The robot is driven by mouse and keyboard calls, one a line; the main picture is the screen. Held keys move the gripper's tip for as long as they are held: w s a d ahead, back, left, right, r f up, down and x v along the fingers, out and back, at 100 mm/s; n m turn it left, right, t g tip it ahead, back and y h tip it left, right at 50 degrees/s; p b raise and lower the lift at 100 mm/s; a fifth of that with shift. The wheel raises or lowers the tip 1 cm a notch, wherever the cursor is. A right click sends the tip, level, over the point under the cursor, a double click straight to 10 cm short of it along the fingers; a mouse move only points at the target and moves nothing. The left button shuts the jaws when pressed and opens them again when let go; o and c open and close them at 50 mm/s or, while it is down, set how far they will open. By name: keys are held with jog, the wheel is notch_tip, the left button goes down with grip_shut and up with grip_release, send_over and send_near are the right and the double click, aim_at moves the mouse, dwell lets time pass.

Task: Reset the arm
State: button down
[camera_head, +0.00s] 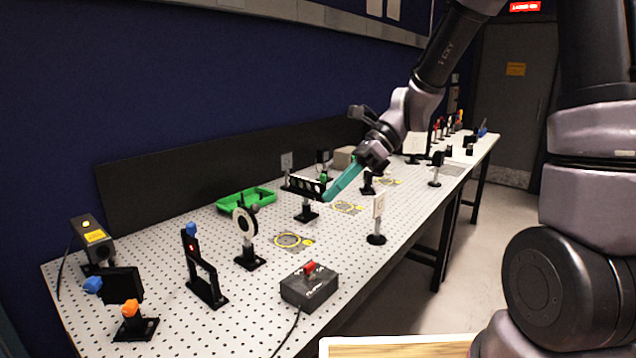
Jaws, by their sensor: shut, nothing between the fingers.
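My arm reaches in from the top right over the optical table (150,240). My gripper (328,198) has teal fingers and points down to the left. The fingers are shut with nothing between them. The fingertips are beside a black post-mounted holder (305,187) with a striped face, near its right end. I cannot tell whether they touch it. The thick grey and black links at the right edge are mine.
A green tray (246,201), a black box with a red switch (309,287), a round black mount (245,222) and a white card on a post (378,213) stand close by. More mounts stand at the front left and far end. Bare table lies between them.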

jog(key=s+d+r+n+t+h, duration=0.3)
jog(key=d+r+n+t, duration=0.2)
jog(key=d, duration=0.5)
jog(key=s+d+r+n+t+h, duration=0.2)
jog(key=d+r+n+t+h, duration=0.2)
jog(key=d+r+n, duration=0.4)
jog(key=d+r+t, duration=0.1)
jog(key=d+r, duration=0.1)
jog(key=d, duration=0.1)
jog(key=shift+s+d+r+t, duration=0.15)
jog(key=shift+s+d+t, duration=0.15)
jog(key=shift+s+t, duration=0.1)
